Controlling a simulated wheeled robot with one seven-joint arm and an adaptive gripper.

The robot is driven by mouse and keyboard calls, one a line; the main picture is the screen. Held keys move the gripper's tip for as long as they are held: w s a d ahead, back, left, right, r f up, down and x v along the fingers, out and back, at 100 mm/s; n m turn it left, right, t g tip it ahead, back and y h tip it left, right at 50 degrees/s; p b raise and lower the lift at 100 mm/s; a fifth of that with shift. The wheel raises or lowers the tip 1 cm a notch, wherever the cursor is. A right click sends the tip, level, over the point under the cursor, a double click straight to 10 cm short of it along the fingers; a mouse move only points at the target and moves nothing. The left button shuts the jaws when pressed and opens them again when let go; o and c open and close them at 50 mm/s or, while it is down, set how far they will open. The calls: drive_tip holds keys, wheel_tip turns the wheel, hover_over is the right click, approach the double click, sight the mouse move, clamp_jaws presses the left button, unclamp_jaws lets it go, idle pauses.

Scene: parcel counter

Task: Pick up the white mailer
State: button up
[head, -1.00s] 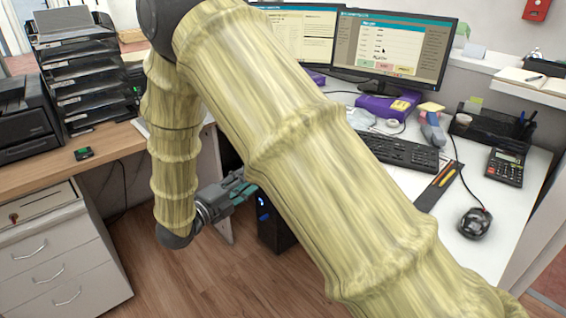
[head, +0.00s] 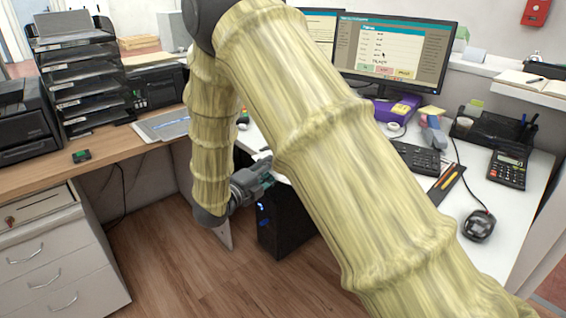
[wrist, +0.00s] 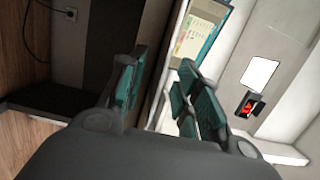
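I cannot make out the white mailer for certain in either current view; my arm hides a large part of the white desk (head: 512,213) in the head view. My gripper (head: 266,176) is beside the desk's front left edge, above the black computer tower (head: 284,228). In the wrist view, my gripper (wrist: 163,92) has its teal-padded fingers spread apart, with nothing visible between them.
A wooden counter (head: 112,142) with letter trays (head: 90,80) and a drawer unit (head: 50,255) stand at left. Floor is clear in front.

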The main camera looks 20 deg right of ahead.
clamp_jaws()
drive_tip(key=shift+r, duration=0.1)
